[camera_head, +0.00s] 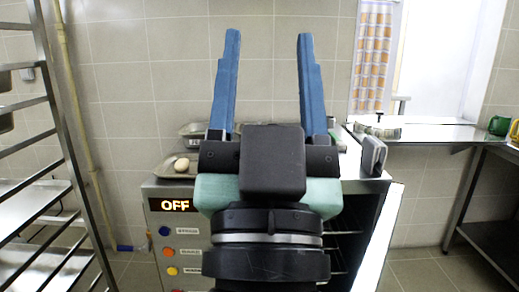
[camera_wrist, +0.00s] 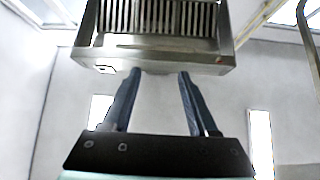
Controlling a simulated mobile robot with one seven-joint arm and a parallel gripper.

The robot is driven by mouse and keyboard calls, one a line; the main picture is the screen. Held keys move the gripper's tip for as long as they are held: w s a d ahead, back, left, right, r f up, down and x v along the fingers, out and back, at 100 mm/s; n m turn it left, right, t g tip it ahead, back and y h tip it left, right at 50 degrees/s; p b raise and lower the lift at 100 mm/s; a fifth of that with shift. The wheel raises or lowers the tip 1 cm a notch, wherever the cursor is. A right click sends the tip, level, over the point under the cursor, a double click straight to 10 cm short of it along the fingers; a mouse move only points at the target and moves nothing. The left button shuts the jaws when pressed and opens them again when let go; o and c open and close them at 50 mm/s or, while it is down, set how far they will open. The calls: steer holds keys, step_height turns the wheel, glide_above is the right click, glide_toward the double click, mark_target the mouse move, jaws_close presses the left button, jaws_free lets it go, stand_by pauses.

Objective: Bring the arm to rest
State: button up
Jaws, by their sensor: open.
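My gripper (camera_head: 268,50) stands upright in the middle of the head view, in front of the oven unit. Its two blue fingers point up and are spread wide apart, with nothing between them. In the wrist view my gripper (camera_wrist: 160,75) shows the same two fingers apart and empty, pointing toward a metal hood (camera_wrist: 158,55) with a slatted grille overhead. The fingers look clear of the hood, though the exact distance cannot be told.
Behind my arm is an oven unit (camera_head: 180,223) with an OFF display and coloured buttons. An egg (camera_head: 181,165) lies on a tray on top. A metal rack (camera_head: 62,130) stands left. A steel counter (camera_head: 430,133) is at right, with a green mug (camera_head: 498,125).

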steer(key=s+r+n+y+p, duration=0.1)
steer(key=s+r+p, duration=0.2)
steer(key=r+p, duration=2.1)
step_height(320, 180, up, 5)
steer(key=shift+s+a+f+t+p, duration=0.2)
steer(key=shift+a+t+p, duration=0.15)
steer(key=shift+a, duration=0.1)
steer(key=shift+f, duration=0.1)
steer(key=shift+c, duration=0.7)
